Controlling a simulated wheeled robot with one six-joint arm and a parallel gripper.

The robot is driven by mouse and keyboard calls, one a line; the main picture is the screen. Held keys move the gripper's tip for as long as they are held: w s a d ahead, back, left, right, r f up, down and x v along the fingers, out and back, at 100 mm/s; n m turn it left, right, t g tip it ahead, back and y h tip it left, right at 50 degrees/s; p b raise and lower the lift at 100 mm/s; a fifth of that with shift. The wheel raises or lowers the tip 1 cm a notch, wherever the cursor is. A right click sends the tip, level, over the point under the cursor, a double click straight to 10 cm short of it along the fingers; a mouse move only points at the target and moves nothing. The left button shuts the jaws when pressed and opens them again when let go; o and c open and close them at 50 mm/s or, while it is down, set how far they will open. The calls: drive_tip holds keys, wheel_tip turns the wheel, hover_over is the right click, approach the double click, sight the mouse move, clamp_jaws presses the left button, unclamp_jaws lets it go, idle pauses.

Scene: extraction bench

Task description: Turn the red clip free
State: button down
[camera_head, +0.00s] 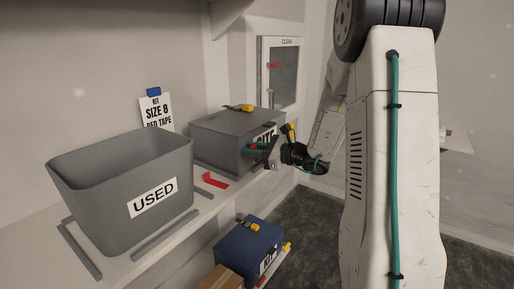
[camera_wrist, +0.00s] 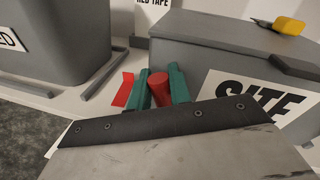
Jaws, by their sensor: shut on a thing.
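My gripper (camera_head: 257,150) is at the front face of a grey case (camera_head: 222,150) on the shelf. In the wrist view its two teal fingers (camera_wrist: 160,88) are shut on a short red cylindrical piece, which I take as the red clip (camera_wrist: 159,92). The clip stands between the fingers close to the case's front left corner. Its far end and whatever it is fixed to are hidden. In the head view the fingers and my wrist cover the clip.
A grey bin marked USED (camera_head: 115,190) stands left of the case. A red tape strip (camera_head: 214,180) lies on the shelf between them. A yellow-and-black tool (camera_head: 240,108) lies on the case lid. Below are a blue case (camera_head: 240,248) and a cardboard box (camera_head: 221,278).

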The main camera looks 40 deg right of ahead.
sight(240, 158)
drive_tip(key=n, duration=0.1)
drive_tip(key=a+n, duration=0.1)
drive_tip(key=n, duration=0.1)
drive_tip(key=shift+s+f+h, duration=0.15)
drive_tip(key=shift+h, duration=0.25)
drive_tip(key=n, duration=0.3)
drive_tip(key=shift+s+a+f+h, duration=0.1)
drive_tip(key=shift+a+f+h, duration=0.15)
drive_tip(key=shift+f+h, duration=0.15)
drive_tip(key=n, duration=0.1)
drive_tip(key=n+h, duration=0.1)
drive_tip(key=n, duration=0.1)
drive_tip(key=shift+a+f, duration=0.15)
drive_tip(key=shift+f, duration=0.2)
drive_tip(key=shift+f+n+h, duration=0.2)
drive_tip(key=shift+n, duration=0.5)
drive_tip(key=shift+f+n+h, duration=0.15)
drive_tip(key=shift+n+h, duration=0.05)
drive_tip(key=shift+n, duration=0.5)
drive_tip(key=c, duration=1.3)
unclamp_jaws()
drive_tip(key=shift+c, duration=0.2)
drive_tip(key=shift+f, duration=0.1)
drive_tip(key=shift+s, duration=0.1)
